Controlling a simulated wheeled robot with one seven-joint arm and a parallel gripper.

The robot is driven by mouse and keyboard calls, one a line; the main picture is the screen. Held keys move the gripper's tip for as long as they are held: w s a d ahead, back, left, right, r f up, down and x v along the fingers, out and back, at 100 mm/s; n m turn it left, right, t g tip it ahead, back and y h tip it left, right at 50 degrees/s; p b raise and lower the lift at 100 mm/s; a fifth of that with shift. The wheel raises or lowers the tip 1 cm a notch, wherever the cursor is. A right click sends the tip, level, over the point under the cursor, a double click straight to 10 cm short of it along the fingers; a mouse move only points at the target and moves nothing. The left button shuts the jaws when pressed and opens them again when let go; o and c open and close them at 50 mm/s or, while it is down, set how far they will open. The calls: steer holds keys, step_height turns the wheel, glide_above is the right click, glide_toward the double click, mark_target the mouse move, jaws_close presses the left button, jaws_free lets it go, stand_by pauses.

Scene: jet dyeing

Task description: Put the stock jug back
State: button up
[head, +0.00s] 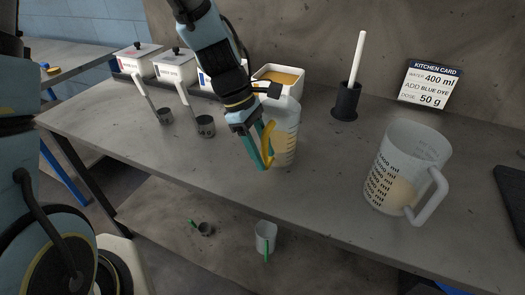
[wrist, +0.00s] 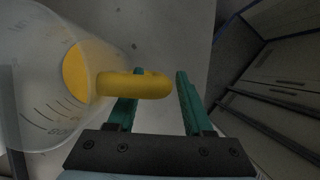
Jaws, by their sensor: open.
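The jug with the yellow handle (head: 287,135) stands upright on the table, translucent with measuring marks. I take it for the stock jug. My gripper (head: 262,152) is at its handle with green fingers open. In the wrist view the yellow handle (wrist: 140,85) reaches over the left finger toward the gap of my gripper (wrist: 158,92), and the jug body (wrist: 45,75) lies to the left. A larger measuring jug (head: 402,160) with a pale handle stands at the right, holding some cream-coloured liquid.
White lidded boxes (head: 174,66) and two dark scoops (head: 204,127) stand at the left. A tub of amber liquid (head: 279,80), a black holder with a white rod (head: 347,98) and a kitchen card (head: 431,84) stand behind. A lower shelf holds a green-handled cup (head: 265,236).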

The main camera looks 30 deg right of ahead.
steer(key=shift+r, duration=0.1)
steer(key=b+v, duration=0.1)
steer(key=v, duration=1.1)
steer(key=w+a+f+m+t, duration=0.1)
steer(key=w+a+f+m, duration=0.1)
steer(key=a, duration=0.8)
steer(key=w+a+f+m+t+y, duration=0.1)
steer(key=w+a+f+m+t, duration=0.1)
steer(key=a, duration=0.8)
steer(key=w+a+f+m+t+y, duration=0.1)
steer(key=w+a, duration=0.4)
steer(key=a, duration=0.5)
steer(key=m+t, duration=0.1)
steer(key=m, duration=0.1)
steer(key=shift+w+a+f+m, duration=0.3)
steer(key=shift+f+m, duration=0.1)
